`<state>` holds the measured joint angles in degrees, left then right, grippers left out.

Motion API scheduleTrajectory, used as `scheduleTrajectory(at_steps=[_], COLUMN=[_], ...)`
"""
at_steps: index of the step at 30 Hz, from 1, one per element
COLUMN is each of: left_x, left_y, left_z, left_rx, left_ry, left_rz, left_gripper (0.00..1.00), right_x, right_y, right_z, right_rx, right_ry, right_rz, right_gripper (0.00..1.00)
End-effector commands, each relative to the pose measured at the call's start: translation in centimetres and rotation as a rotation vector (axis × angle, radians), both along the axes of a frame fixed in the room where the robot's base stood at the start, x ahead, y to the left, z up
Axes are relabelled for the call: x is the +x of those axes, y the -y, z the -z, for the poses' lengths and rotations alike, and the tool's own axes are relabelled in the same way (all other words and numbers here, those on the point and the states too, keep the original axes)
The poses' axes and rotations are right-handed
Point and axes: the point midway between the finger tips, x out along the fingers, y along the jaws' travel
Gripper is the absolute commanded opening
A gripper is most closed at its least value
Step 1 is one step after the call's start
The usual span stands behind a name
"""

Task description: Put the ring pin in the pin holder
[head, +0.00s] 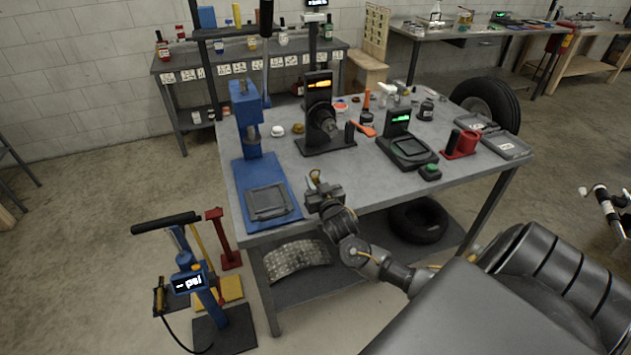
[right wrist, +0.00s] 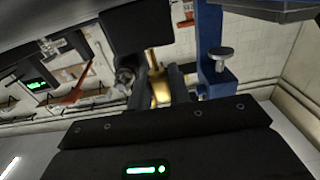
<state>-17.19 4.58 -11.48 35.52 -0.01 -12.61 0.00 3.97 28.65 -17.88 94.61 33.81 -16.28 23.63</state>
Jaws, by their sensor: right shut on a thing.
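My right gripper (head: 320,187) is above the near edge of the grey workbench, between the blue press and the near side of the black gauge stand. It is shut on a small brass-coloured ring pin (head: 315,176), which stands up out of the jaws. The ring pin also shows in the right wrist view (right wrist: 158,90) between the dark fingers (right wrist: 160,84). A red holder (head: 465,143) with a black upright cylinder is on the right of the bench; I cannot tell whether it is the pin holder. My left gripper is not in view.
The blue press (head: 248,115) stands at the bench's left, with a blue base and grey tray (head: 268,202). A black stand with an orange display (head: 318,105) is mid-bench. A scale (head: 408,150) and green button (head: 430,172) lie right. Bare bench top lies between them.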

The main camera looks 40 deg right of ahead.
Motion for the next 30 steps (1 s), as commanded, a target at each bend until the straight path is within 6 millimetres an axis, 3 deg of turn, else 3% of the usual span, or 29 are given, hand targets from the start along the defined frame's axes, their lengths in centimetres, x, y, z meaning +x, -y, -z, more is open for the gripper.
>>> scheduleTrajectory(at_steps=[3, 4, 8, 20, 30], left_x=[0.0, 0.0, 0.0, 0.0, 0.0], left_y=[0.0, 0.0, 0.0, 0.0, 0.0], left_z=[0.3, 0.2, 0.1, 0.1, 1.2], left_rx=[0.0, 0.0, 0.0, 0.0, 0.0], left_ry=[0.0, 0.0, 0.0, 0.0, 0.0], left_rz=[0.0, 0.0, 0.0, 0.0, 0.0], left_gripper=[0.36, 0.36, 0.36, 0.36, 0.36], right_x=[0.0, 0.0, 0.0, -0.5, -6.9], right_y=[0.0, 0.0, 0.0, -0.2, -2.5], right_z=[0.4, 0.3, 0.3, 0.1, 0.3], right_rx=[0.0, 0.0, 0.0, 0.001, 0.003], right_ry=[0.0, 0.0, 0.0, -0.002, -0.002], right_rz=[0.0, 0.0, 0.0, -0.001, -0.002], right_gripper=[0.0, 0.23, 0.4, 0.41, 0.41])
